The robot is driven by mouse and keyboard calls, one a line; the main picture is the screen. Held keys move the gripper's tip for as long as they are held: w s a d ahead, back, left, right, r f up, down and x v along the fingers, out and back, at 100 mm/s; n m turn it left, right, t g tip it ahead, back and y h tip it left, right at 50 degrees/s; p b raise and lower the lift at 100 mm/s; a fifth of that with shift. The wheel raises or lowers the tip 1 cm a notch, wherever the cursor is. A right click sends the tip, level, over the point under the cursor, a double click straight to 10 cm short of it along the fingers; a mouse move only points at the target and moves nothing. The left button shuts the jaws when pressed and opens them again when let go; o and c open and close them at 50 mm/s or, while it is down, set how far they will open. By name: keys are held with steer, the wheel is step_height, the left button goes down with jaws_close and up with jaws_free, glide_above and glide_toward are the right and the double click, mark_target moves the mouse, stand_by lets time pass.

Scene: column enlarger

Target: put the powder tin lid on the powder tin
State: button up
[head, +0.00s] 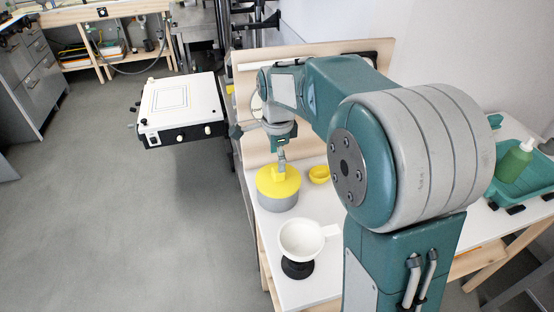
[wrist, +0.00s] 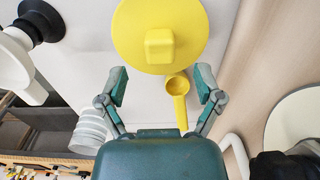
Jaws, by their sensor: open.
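The powder tin (head: 277,203) is a grey cylinder standing on the white worktop. The powder tin lid (head: 279,182) is a yellow disc with a square knob and lies over the tin's top, looking about level. Whether it is fully seated I cannot tell. In the wrist view the lid (wrist: 130,38) fills the top middle and hides the tin. My gripper (head: 281,153) is above the lid's knob in the head view. In the wrist view my gripper (wrist: 161,82) has its fingers spread wide, with nothing held between them and the knob beyond the fingertips.
A yellow scoop (head: 319,174) lies right beside the tin. A white funnel-like cup (head: 300,238) on a black base stands in front. A wooden back panel (head: 250,143) rises behind.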

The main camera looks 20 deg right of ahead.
steer(key=shift+r, duration=2)
step_height(320, 180, up, 11)
steer(key=s+r+n+t, duration=0.1)
steer(key=s+n, duration=0.3)
steer(key=s, duration=0.1)
steer(key=s+f+n+t, duration=0.2)
steer(key=s+f+n, duration=0.3)
steer(key=s+n, duration=0.2)
steer(key=s+f+n+t, duration=0.2)
steer(key=s+f+n, duration=0.3)
steer(key=s, duration=0.6)
steer(key=shift+f+n+t, duration=0.2)
steer(key=shift+n+t, duration=0.1)
steer(key=shift+n, duration=0.7)
